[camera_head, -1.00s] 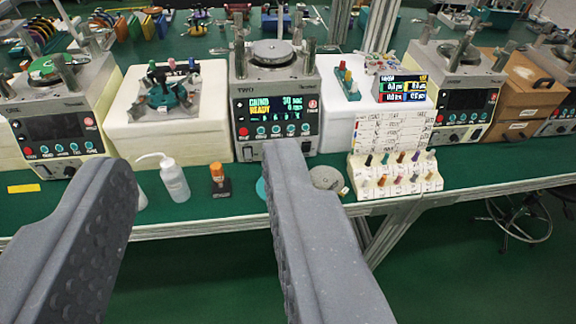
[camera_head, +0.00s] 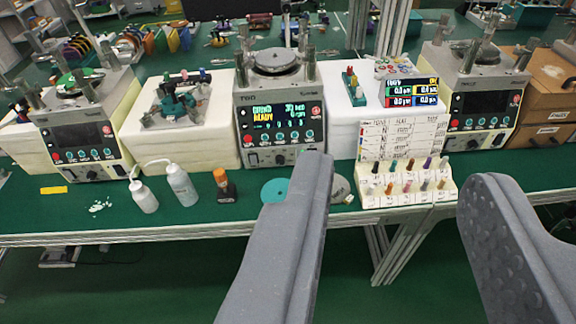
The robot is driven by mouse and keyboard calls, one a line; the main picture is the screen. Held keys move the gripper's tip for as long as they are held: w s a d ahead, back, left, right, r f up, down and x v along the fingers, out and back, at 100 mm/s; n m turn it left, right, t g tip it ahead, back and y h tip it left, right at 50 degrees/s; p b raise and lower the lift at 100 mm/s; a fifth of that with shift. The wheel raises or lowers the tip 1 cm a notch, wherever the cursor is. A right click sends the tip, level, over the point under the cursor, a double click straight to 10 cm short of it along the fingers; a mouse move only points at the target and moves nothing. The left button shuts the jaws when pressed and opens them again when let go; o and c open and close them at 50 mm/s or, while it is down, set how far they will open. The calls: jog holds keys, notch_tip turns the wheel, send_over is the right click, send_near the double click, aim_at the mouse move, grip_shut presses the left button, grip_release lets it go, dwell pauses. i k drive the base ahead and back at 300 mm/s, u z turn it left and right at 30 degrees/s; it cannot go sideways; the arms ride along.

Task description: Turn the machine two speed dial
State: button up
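Machine two (camera_head: 278,100), a grey lapping machine with a round plate on top, stands on the bench at the centre. Its lit screen (camera_head: 278,115) reads GRIND READY. Below the screen are a red button (camera_head: 244,140) and a row of small teal dials (camera_head: 280,137). Dark knobs sit lower on the front; which control is the speed dial is too small to read. My gripper (camera_head: 402,176) is open and empty, its fingers wide apart. Its left finger reaches up just right of machine two's lower front, and its right finger is far right. Neither visibly holds a dial.
Similar machines stand at left (camera_head: 82,130) and right (camera_head: 475,95).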

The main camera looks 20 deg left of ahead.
aim_at(280, 160)
jog(key=z, duration=0.05)
jog(key=i, duration=1)
jog(key=u, duration=0.05)
